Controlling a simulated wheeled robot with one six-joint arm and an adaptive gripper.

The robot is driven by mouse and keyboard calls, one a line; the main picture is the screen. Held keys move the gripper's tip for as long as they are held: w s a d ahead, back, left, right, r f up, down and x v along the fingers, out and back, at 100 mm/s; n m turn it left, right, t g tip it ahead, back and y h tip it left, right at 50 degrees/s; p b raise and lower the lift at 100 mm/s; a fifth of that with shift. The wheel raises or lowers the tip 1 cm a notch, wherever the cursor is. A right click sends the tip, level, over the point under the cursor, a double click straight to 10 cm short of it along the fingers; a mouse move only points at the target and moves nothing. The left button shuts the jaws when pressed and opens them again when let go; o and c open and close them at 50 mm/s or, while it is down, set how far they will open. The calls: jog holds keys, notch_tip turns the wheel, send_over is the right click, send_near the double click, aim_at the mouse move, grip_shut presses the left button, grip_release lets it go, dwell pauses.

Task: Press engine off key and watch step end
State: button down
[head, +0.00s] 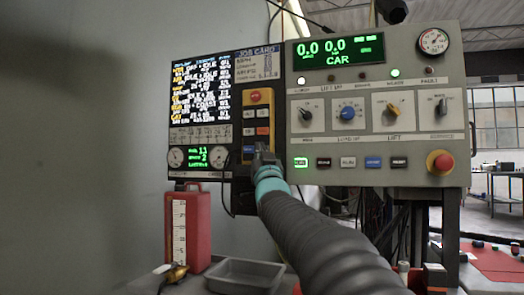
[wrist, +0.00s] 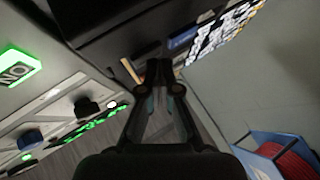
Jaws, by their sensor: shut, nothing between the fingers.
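My gripper (head: 264,155) is shut and empty, at the lower part of a yellow key pendant (head: 258,98) in the head view. The pendant has a red round button on top and several small keys below. My gripper and arm cover its lowest keys, and I cannot tell whether the fingertips touch one. In the wrist view the shut fingers (wrist: 160,75) point at the dark lower area near the pendant's edge. A black screen (head: 205,95) beside the pendant shows a step list in coloured text. The key labels are too small to read surely.
A grey control panel (head: 375,110) with knobs, a lit green "CAR" display (head: 340,52) and a red stop button (head: 440,162) stands to the right. A red can (head: 188,230) and a grey tray (head: 245,275) sit below. The wall at left is clear.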

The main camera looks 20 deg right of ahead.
jog(key=shift+w+d, duration=0.1)
jog(key=shift+w, duration=0.05)
dwell(0.3)
jog(key=shift+s+a+b, duration=0.45)
jog(key=shift+s+b, duration=0.15)
jog(key=shift+s+a, duration=0.75)
jog(key=shift+s, duration=0.3)
jog(key=shift+s+a, duration=0.7)
jog(key=shift+s, duration=0.3)
dwell(1.8)
